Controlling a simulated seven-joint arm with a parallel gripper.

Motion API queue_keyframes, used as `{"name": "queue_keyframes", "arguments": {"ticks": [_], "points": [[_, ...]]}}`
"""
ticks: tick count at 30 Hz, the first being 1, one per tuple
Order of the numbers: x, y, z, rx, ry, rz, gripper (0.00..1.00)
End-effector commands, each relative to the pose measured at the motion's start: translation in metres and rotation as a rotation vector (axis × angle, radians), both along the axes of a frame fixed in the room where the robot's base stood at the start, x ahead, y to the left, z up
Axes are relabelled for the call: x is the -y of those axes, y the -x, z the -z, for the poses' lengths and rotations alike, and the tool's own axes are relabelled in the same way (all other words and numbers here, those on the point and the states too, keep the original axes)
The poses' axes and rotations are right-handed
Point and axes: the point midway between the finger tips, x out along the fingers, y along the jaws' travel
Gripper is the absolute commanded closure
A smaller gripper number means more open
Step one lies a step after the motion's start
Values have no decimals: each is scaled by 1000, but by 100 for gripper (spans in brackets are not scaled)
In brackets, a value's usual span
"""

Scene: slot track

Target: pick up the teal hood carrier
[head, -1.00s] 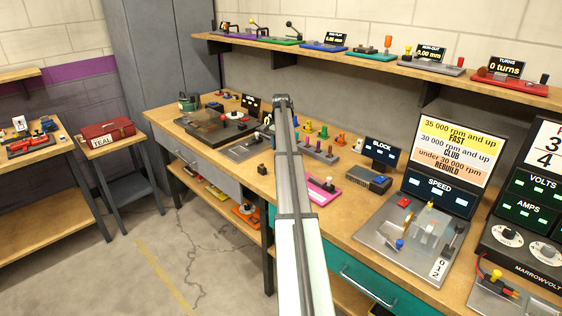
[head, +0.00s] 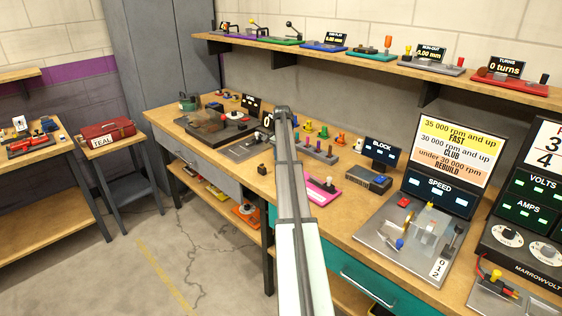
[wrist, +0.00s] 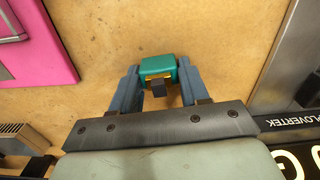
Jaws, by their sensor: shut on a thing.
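The teal hood carrier (wrist: 157,66) shows in the wrist view as a small teal block with a yellow edge and a dark tab on its near side. My gripper (wrist: 158,80) has its two blue-grey fingers on either side of it, shut on it. Bare wooden bench top lies around and beyond it; I cannot tell whether it touches the bench. In the head view my arm hides the gripper and the carrier.
The wooden bench (head: 312,212) carries several devices. A pink plate (head: 322,190) lies right of my arm, with a block of pegs (head: 318,152) behind it. In the wrist view a pink plate (wrist: 45,45) is at the left and a grey metal plate (wrist: 290,75) at the right.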

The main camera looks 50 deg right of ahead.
Motion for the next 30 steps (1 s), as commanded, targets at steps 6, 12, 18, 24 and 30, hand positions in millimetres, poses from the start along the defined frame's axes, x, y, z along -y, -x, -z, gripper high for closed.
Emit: {"name": "queue_keyframes", "arguments": {"ticks": [6, 12, 18, 24, 30], "points": [[0, 0, 0, 0, 0, 0, 81], [0, 0, 0, 0, 0, 0, 85], [0, 0, -9, 1, 1, 0, 85], [1, -1, -41, 1, 2, 0, 85], [1, -1, -75, 1, 1, 0, 85]]}}
